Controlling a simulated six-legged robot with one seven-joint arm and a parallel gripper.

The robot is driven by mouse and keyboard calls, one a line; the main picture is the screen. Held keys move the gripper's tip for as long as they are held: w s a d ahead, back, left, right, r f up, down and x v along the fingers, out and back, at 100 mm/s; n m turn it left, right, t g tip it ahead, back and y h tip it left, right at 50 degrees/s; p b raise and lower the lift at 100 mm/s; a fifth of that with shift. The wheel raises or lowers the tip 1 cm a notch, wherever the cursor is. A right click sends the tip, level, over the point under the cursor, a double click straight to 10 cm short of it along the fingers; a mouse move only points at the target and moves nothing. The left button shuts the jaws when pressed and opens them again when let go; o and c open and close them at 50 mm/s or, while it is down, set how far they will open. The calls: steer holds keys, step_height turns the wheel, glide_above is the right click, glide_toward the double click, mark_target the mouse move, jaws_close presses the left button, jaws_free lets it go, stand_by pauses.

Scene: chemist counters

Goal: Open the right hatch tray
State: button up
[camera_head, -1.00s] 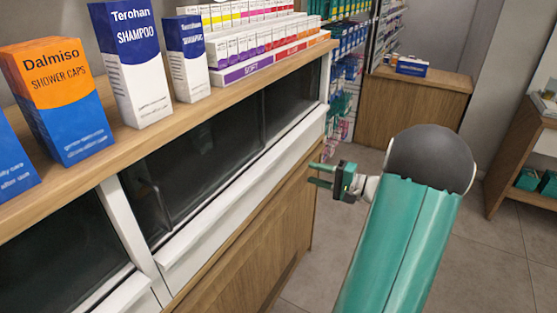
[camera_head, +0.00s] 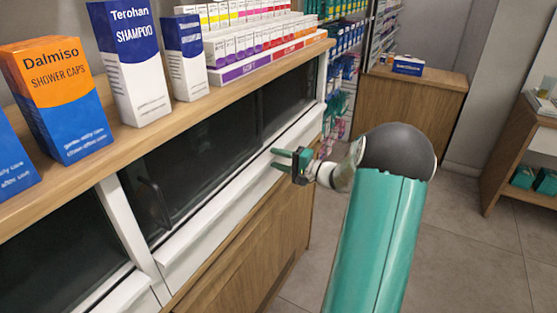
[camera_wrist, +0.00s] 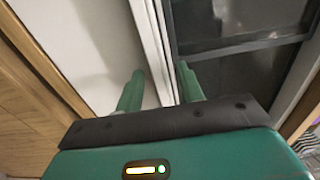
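The right hatch is a dark glass panel (camera_head: 200,150) in a white frame under the wooden counter top, with a dark curved handle (camera_head: 155,203) near its left end. A white tray front or ledge (camera_head: 215,200) runs along below the glass. My gripper (camera_head: 278,160) is open and empty, in front of the right part of this ledge. In the wrist view, my gripper's green fingers (camera_wrist: 160,85) are apart, with the white frame strip (camera_wrist: 152,40) between them in the picture. The dark glass (camera_wrist: 235,70) is to the right. I cannot tell whether the fingers touch anything.
On the counter top (camera_head: 150,140) stand a shower caps box (camera_head: 60,100), shampoo boxes (camera_head: 130,65) and rows of small cartons (camera_head: 260,45). Another dark hatch (camera_head: 50,245) is at the left. A wooden counter (camera_head: 410,105) stands behind. Floor (camera_head: 480,250) is free at the right.

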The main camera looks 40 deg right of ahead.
steer(key=shift+w, duration=0.1)
jaws_close()
steer(key=v, duration=1.7)
jaws_free()
steer(key=shift+s, duration=0.2)
